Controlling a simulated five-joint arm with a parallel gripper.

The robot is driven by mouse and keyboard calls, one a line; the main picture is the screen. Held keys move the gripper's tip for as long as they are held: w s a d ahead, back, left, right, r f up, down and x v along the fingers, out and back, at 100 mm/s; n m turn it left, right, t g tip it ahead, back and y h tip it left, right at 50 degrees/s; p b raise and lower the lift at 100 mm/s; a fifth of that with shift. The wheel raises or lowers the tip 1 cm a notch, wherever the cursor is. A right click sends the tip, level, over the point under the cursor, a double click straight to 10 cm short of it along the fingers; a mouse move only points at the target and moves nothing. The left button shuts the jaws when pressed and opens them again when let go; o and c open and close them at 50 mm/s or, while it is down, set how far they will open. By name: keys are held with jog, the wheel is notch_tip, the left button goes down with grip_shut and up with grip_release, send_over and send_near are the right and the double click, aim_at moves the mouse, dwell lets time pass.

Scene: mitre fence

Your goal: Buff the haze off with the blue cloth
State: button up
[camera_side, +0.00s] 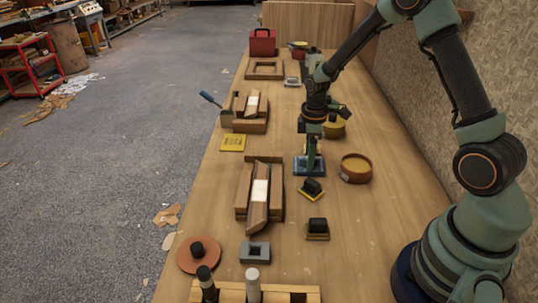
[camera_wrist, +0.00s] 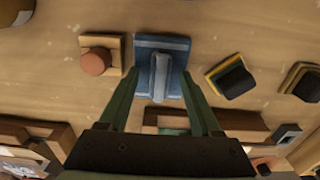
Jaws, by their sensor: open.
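The blue cloth (camera_side: 299,169) lies flat on the bench as a square pad with lighter stripes. In the wrist view the blue cloth (camera_wrist: 180,49) has a grey upright grip (camera_wrist: 160,76) on top. My gripper (camera_side: 311,155) is low over it and points down. In the wrist view my gripper (camera_wrist: 162,92) is open, with one green finger on each side of the grip; I cannot tell whether they touch it. A wooden mitre piece (camera_side: 257,216) with a whitish patch (camera_side: 260,190) lies on a wooden base to the left. I cannot tell whether this patch is haze.
Dark-knobbed pads (camera_side: 312,188) and (camera_side: 317,229) stand close in front. A round brown bowl (camera_side: 356,168) is to the right. A yellow card (camera_side: 232,143) and another wooden assembly (camera_side: 250,126) are left and behind. The bench is clear at front right.

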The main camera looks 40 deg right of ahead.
grip_shut()
jog(key=shift+r, duration=3.55)
jog(key=w+a+r, duration=0.1)
jog(key=a, duration=0.7)
jog(key=w+a+r, duration=0.1)
jog(key=a+r, duration=0.1)
jog(key=a, duration=0.6)
jog(key=shift+a+r, duration=0.25)
jog(key=shift+a, duration=0.05)
jog(key=shift+f, duration=2.15)
